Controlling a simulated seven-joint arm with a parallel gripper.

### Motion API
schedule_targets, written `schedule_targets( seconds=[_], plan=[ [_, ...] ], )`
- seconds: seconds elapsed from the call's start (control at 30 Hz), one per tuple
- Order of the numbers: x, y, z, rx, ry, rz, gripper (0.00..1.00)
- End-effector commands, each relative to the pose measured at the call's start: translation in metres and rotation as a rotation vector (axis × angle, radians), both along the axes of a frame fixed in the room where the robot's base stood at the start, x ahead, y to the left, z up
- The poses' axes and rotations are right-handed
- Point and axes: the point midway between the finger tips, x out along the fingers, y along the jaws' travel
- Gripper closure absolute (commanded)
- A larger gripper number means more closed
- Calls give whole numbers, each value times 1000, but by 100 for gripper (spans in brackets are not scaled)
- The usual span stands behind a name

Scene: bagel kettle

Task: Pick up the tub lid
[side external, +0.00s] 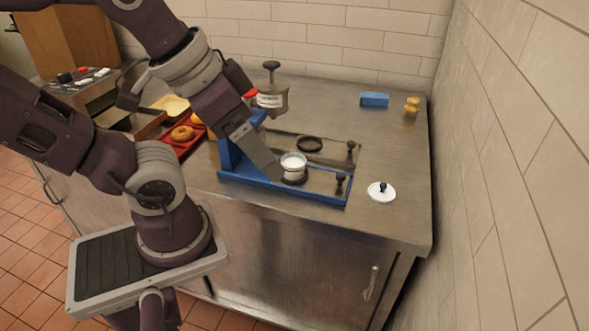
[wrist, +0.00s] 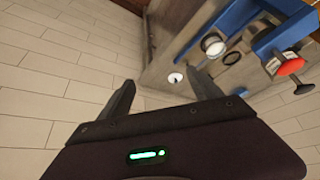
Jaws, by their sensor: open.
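The tub lid, a white disc with a black knob (side external: 381,191), lies flat on the steel counter right of the blue frame. It shows small in the wrist view (wrist: 175,78), between and beyond my fingertips. My gripper (side external: 273,168) is above the counter, to the left of the lid and apart from it, pointing down and right. In the wrist view, my gripper (wrist: 164,82) is open with nothing between its fingers. An open white tub (side external: 293,160) stands at the blue frame, next to my gripper in the side view.
The blue frame (side external: 285,185) has black knobs. A hopper with a black-handled plunger (side external: 271,97) rises behind it. A red tray (side external: 177,150) holds bagels at left. A blue block (side external: 374,99) and a tan object (side external: 411,108) sit at the back right. The counter around the lid is clear.

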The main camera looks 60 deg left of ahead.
Motion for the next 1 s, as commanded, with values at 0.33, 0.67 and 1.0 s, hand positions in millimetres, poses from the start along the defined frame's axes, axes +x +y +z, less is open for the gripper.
schedule_targets(
  seconds=[0.33,0.67,1.0],
  plan=[
    [0,0,0,0,0,1,13],
    [142,10,6,-256,214,612,13],
    [295,36,-132,-382,378,1436,13]
  ],
)
